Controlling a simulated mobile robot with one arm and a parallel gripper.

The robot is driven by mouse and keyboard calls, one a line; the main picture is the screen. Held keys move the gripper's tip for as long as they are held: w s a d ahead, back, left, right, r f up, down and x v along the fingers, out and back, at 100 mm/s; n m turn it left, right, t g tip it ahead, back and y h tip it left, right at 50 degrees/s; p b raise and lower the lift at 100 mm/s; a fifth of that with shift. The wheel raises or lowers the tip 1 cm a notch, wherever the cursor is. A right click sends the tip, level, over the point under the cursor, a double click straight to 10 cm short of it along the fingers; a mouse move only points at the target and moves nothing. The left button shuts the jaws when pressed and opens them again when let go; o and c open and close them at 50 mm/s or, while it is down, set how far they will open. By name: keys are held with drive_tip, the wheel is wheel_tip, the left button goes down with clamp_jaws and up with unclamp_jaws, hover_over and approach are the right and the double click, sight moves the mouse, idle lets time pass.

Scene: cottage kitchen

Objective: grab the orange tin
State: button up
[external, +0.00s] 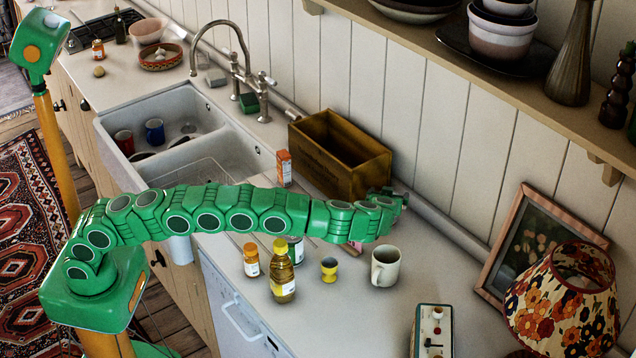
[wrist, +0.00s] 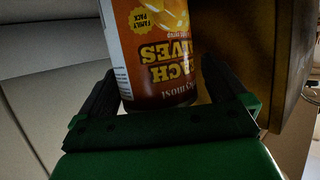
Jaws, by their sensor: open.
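The orange tin (wrist: 160,50) has a peach-halves label and a pale side panel; its lettering is upside down in the wrist view. It stands between the two dark fingers of my gripper (wrist: 159,78), one on each side. The fingers are open, with a narrow gap at the right; I cannot tell whether the left one touches. In the external view my gripper (external: 398,199) is at the far end of my green arm, near the right end of the wooden crate. I cannot make out the tin there; my arm may hide it.
The wooden crate (external: 340,160) is close beside the tin, on the right in the wrist view (wrist: 240,45). An orange carton (external: 284,168) stands by the sink. Bottles (external: 282,275), a yellow egg cup (external: 329,270) and a mug (external: 385,267) stand in front of my arm.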

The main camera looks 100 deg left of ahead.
drive_tip(key=shift+a, duration=0.15)
drive_tip(key=shift+c, duration=0.3)
drive_tip(key=c, duration=1.3)
drive_tip(key=shift+o, duration=0.2)
